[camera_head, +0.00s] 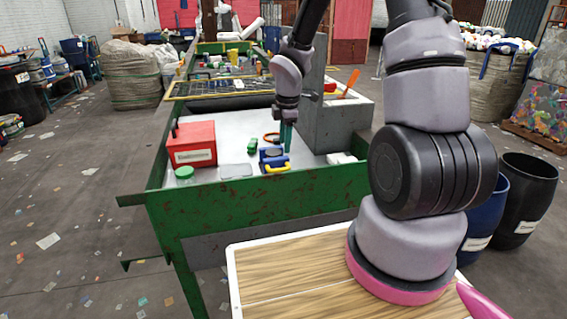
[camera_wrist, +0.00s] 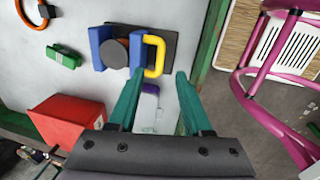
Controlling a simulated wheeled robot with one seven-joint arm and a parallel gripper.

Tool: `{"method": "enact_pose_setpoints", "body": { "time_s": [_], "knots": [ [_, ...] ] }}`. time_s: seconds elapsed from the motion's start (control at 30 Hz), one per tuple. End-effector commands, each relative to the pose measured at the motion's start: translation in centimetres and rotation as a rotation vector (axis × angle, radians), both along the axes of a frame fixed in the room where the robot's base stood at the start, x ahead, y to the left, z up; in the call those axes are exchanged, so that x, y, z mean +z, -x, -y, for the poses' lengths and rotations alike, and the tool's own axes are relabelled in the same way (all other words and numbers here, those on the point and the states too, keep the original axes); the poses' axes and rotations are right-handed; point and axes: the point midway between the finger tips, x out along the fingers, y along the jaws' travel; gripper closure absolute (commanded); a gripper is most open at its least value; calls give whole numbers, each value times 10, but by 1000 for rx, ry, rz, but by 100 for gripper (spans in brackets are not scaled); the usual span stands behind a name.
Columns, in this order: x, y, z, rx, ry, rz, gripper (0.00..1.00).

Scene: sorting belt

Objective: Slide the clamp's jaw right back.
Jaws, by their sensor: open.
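The clamp (camera_head: 270,157) sits on the pale belt top, right of the red box. In the wrist view the clamp has a dark base (camera_wrist: 168,42), two blue jaw blocks (camera_wrist: 98,48) and a yellow handle (camera_wrist: 158,56) on the right block. A dark round piece (camera_wrist: 114,53) sits between the blocks, seemingly touching both. My gripper (camera_wrist: 160,74) is open, with green fingers. In the wrist view the handle's near end lies between the two fingertips. I cannot tell whether the tips are at its height. My gripper (camera_head: 287,142) hangs just behind the clamp in the head view.
The red box (camera_head: 192,145), a green-lidded jar (camera_head: 184,174), a pale flat piece (camera_head: 235,171), a green piece (camera_head: 252,146) and an orange ring (camera_head: 271,137) lie left of or behind the clamp. A grey block (camera_head: 328,122) stands to the right. The green belt frame (camera_head: 240,205) edges the front.

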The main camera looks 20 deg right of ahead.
Motion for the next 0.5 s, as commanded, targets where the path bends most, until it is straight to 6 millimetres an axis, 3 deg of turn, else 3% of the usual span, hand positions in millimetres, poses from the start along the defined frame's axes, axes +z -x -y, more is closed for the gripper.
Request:
{"method": "enact_pose_setpoints", "body": {
  "time_s": [0.3, 0.5],
  "knots": [
    [-59, -9, -1, 0, 2, -5, 50],
    [-86, -14, 0, -1, 1, -3, 50]
  ]
}}
